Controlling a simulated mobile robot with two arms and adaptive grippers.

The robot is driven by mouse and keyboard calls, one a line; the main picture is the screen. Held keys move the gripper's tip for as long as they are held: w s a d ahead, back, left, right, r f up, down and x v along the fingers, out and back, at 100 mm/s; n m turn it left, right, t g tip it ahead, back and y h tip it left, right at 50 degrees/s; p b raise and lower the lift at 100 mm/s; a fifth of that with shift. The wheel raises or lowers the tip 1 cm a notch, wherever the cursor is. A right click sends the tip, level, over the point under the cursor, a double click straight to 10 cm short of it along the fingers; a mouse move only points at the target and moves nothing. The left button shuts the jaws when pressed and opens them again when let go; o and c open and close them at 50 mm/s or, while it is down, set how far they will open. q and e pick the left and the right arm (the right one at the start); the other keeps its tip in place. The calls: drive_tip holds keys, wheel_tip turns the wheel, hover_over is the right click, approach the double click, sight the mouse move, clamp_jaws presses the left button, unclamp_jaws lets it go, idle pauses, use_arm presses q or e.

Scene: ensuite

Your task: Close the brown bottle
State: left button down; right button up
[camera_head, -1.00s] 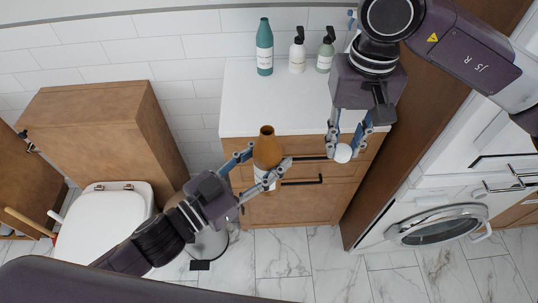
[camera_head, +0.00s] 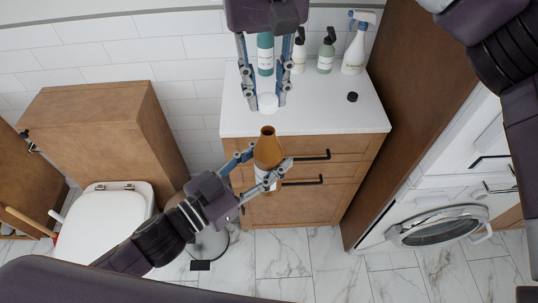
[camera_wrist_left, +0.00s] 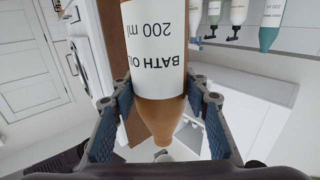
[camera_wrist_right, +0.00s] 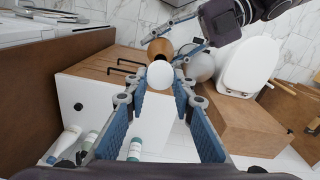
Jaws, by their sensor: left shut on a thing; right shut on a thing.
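The brown bottle (camera_head: 268,153) has an open neck and a white label reading "BATH OIL 200 ml", plain in the left wrist view (camera_wrist_left: 157,50). My left gripper (camera_head: 262,168) is shut around it and holds it in front of the drawers. My right gripper (camera_head: 267,104) is shut on a round white cap (camera_head: 267,103). The cap is a little above the bottle's mouth in the head view, apart from it. In the right wrist view the cap (camera_wrist_right: 160,74) partly overlaps the bottle (camera_wrist_right: 160,47).
A white counter (camera_head: 315,115) over wooden drawers carries a teal bottle (camera_head: 265,55), two pump bottles, a white spray bottle (camera_head: 355,50) and a small black cap (camera_head: 352,97). A toilet (camera_head: 105,220) is at left, a washing machine (camera_head: 440,228) at right.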

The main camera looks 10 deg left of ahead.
sight(267, 128)
drive_tip(key=shift+f, duration=0.1)
drive_tip(key=shift+f, duration=1.95)
drive_tip(key=shift+f, duration=0.85)
drive_tip(key=shift+f, duration=0.6)
